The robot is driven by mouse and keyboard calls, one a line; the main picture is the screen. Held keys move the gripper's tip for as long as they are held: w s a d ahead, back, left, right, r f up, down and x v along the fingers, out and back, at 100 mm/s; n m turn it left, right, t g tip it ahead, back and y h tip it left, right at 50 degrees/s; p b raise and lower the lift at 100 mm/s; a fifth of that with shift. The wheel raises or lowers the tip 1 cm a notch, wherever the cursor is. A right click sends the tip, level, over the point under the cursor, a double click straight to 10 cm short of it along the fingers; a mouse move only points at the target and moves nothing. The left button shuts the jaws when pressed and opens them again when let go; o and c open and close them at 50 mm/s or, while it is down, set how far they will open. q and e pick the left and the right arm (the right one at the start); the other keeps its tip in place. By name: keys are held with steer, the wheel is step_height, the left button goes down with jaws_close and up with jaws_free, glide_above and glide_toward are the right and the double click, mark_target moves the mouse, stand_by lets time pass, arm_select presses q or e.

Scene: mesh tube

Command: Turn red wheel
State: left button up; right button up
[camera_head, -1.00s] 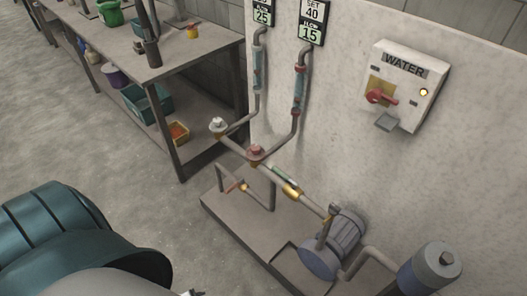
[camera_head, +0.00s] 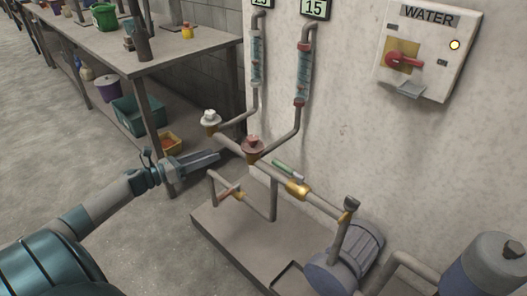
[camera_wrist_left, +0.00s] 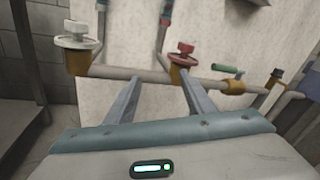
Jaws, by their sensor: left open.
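The red wheel (camera_head: 252,144) sits on top of a brass valve on the pipe, right of a white wheel (camera_head: 209,117). In the left wrist view the red wheel (camera_wrist_left: 184,50) is at upper middle and the white wheel (camera_wrist_left: 75,34) at upper left. My left gripper (camera_head: 218,155) is open and empty, left of the red wheel and a little below it, apart from it in the picture. Its fingers (camera_wrist_left: 160,88) point at the pipe between the two valves, with the right fingertip just below the red wheel's valve. My right gripper does not show.
A grey pump (camera_head: 345,252) and a tank (camera_head: 487,268) stand at the right. A WATER box (camera_head: 424,80) with a red switch hangs on the wall. A workbench (camera_head: 180,54) is at the left. A green-handled valve (camera_head: 287,170) lies right of the red wheel.

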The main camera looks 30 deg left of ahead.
mark_target(253, 142)
arm_select(q)
steer(key=d+r+m+h, duration=0.1)
steer(key=m, duration=0.1)
steer(key=d+r+m+h+b, duration=0.1)
steer(key=r+m, duration=0.1)
steer(key=d+r+m+g+h+b, duration=0.1)
steer(key=r+m, duration=0.1)
steer(key=shift+d, duration=0.1)
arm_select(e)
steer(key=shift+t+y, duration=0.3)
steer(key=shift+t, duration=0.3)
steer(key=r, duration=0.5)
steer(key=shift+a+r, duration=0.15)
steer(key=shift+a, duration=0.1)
arm_select(q)
steer(key=shift+w, duration=0.15)
steer(key=x, duration=1.5)
steer(key=shift+w+d+f, duration=0.1)
steer(key=shift+w+d, duration=0.15)
steer(key=shift+x, duration=0.8)
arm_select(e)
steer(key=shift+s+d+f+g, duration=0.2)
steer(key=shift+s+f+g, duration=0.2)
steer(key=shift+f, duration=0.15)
arm_select(q)
steer(key=shift+c, duration=0.3)
steer(key=c, duration=1)
